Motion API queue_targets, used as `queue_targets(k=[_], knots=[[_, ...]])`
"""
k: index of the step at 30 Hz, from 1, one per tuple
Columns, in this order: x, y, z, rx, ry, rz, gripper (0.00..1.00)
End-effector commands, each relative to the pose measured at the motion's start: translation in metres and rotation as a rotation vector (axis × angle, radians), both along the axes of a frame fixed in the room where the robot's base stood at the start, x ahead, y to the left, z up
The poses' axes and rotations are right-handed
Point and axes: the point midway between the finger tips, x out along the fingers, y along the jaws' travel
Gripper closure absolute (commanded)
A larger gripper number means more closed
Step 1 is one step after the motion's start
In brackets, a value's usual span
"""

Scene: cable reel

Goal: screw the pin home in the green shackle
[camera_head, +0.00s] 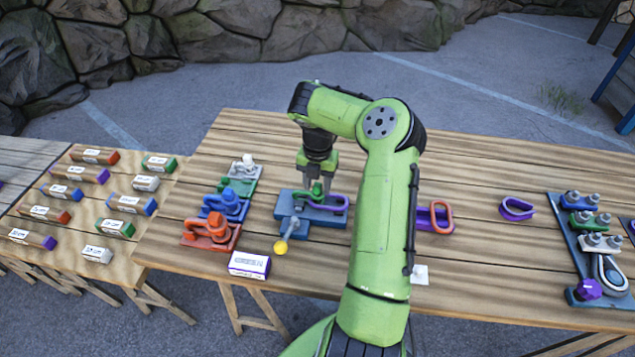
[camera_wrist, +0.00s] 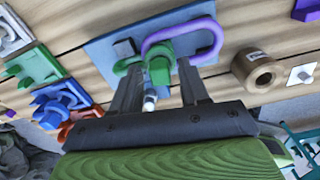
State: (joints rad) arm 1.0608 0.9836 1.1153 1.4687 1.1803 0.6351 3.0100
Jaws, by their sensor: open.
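The green shackle (camera_head: 317,189) sits on a blue plate (camera_head: 330,215) near the table's middle, beside a purple link (camera_head: 337,203). In the wrist view the green shackle (camera_wrist: 160,68) is in front of my gripper and the purple link (camera_wrist: 205,38) loops from it. My gripper (camera_head: 316,186) points down over the shackle. Its two fingers (camera_wrist: 160,80) are apart, on either side of the green part, with a gap visible. A small pale cylinder (camera_wrist: 150,100) shows between the fingers; I cannot tell what it is. The pin's thread and seating are hidden.
Red (camera_head: 210,235), blue and green blocks stand left. A labelled box (camera_head: 249,264) lies in front. A brown ring (camera_wrist: 257,72) lies right of the plate in the wrist view. A shackle rack (camera_head: 590,240) is far right.

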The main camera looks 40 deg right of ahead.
Motion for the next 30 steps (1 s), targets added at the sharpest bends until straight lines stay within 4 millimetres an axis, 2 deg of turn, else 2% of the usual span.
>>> queue_targets(k=[5, 19, 30], knots=[[0.0, 0.0, 0.003, -0.001, -0.001, 0.0, 0.55], [0.0, 0.0, 0.045, -0.002, -0.001, -0.001, 0.55], [0.0, 0.0, 0.045, -0.001, -0.001, 0.043, 0.55]])
